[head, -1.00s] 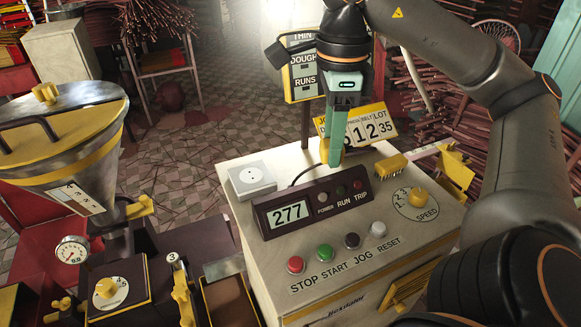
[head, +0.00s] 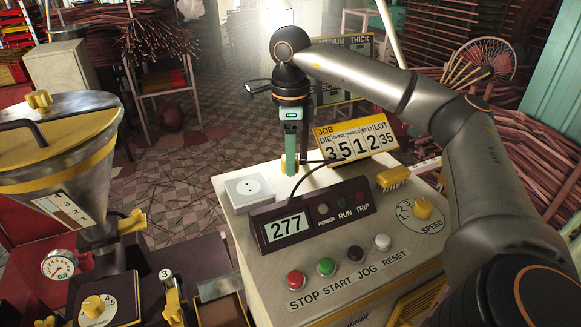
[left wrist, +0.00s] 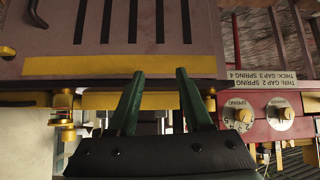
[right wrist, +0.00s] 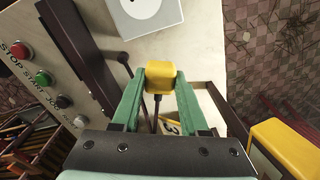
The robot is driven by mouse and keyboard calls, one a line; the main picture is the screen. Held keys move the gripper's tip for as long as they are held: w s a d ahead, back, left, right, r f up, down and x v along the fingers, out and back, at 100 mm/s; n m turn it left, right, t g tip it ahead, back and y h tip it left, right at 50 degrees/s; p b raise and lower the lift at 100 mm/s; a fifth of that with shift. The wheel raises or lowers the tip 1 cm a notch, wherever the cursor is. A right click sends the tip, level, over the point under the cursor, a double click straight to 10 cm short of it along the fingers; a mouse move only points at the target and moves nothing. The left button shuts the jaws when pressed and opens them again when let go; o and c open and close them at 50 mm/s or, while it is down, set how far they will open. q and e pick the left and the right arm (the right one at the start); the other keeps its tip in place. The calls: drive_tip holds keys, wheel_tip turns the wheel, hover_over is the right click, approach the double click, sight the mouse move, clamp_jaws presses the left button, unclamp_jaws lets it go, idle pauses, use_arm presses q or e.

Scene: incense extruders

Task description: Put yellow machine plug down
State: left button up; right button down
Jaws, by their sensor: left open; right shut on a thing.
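The yellow machine plug (right wrist: 160,75) is between the green fingertips of my right gripper (right wrist: 159,82) in the right wrist view, with its dark cord running back from it. In the head view, my right gripper (head: 291,168) points down at the back of the machine top, behind the white socket (head: 250,190). The plug is mostly hidden there by the fingers. The socket also shows in the right wrist view (right wrist: 150,14), apart from the plug. My left gripper (left wrist: 158,75) is open and empty in the left wrist view, below a slotted panel with a yellow strip.
The display box (head: 310,213) reads 277. The job sign (head: 356,141) stands close to the right of my gripper. A yellow brush (head: 393,178), speed knob (head: 423,208) and several buttons (head: 326,267) occupy the machine top. A hopper (head: 60,160) stands at left.

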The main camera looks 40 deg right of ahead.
wheel_tip(320, 180, down, 3)
idle(0.3)
drive_tip(key=shift+f+b, duration=0.4)
drive_tip(key=shift+f, duration=0.25)
drive_tip(key=shift+c, duration=2.1)
unclamp_jaws()
drive_tip(key=shift+r, duration=0.1)
